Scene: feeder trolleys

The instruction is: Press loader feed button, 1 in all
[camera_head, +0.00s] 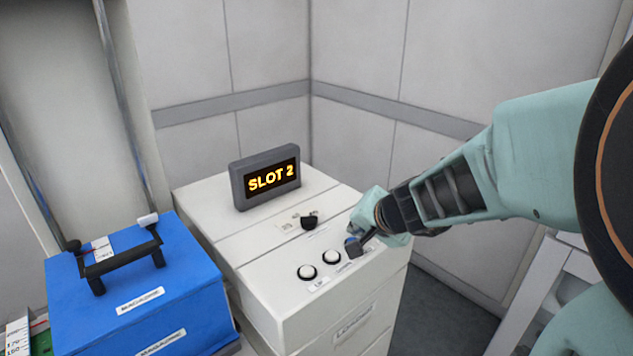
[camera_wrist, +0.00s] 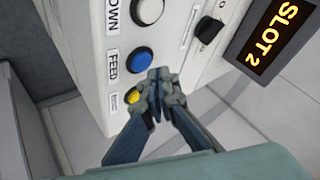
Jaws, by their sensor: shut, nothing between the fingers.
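The loader (camera_head: 285,290) is a white cabinet with a row of buttons on its top. In the wrist view the blue button (camera_wrist: 139,60) sits beside the label FEED (camera_wrist: 112,63). A white button (camera_wrist: 148,10) beside DOWN is above it, and a yellow button (camera_wrist: 132,96) is below it. My gripper (camera_wrist: 158,76) is shut and empty, its tips close beside the blue button and partly over the yellow one. I cannot tell whether they touch the panel. In the head view my gripper (camera_head: 359,249) largely hides the blue button (camera_head: 350,241).
A display (camera_head: 268,178) reading SLOT 2 stands at the back of the cabinet. A black knob (camera_head: 309,221) is in front of it. Two white buttons (camera_head: 306,272) (camera_head: 331,257) lie left of my gripper. A blue case (camera_head: 130,295) with a black handle stands at left.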

